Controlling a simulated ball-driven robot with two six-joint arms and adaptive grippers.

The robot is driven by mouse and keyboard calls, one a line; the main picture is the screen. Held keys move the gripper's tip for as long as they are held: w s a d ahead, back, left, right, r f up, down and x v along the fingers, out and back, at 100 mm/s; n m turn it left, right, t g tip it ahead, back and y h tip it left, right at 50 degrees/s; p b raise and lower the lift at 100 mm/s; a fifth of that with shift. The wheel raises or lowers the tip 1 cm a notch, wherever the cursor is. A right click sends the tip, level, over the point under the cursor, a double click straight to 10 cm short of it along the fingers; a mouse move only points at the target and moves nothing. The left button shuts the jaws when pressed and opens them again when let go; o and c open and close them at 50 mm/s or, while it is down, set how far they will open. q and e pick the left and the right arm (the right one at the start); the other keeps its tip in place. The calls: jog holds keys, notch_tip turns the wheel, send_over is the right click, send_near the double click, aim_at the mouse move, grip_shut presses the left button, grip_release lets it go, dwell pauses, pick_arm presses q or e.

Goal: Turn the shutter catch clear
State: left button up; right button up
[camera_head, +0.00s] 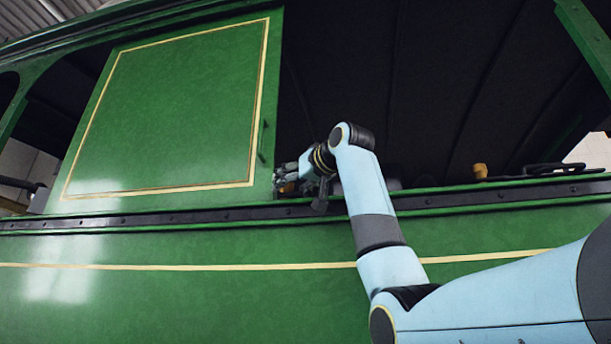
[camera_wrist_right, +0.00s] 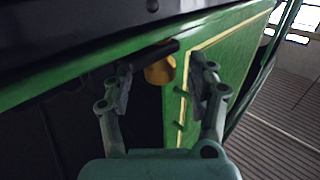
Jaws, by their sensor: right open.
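The green shutter (camera_head: 165,110) with a cream border line stands upright in the cab side, left of a dark opening. It also shows in the right wrist view (camera_wrist_right: 228,55). A brass knob (camera_wrist_right: 160,70) with a dark bar (camera_wrist_right: 153,55) beside it, seemingly the shutter catch, sits at the sill by the shutter's edge. My right gripper (camera_head: 281,178) is at the shutter's lower right corner. In the wrist view its open fingers (camera_wrist_right: 162,82) stand either side of the knob, and I cannot tell whether they touch it. In the head view the gripper mostly hides the catch. My left gripper is out of view.
The green sill with a dark riveted strip (camera_head: 150,219) runs below the shutter and opening. Another brass piece (camera_head: 480,170) and a dark rail (camera_head: 555,168) lie on the sill at right. Small dark pegs (camera_head: 262,156) stick out near the shutter's right edge.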

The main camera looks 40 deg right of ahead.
jog(key=s, duration=0.8)
jog(key=shift+s+a, duration=0.4)
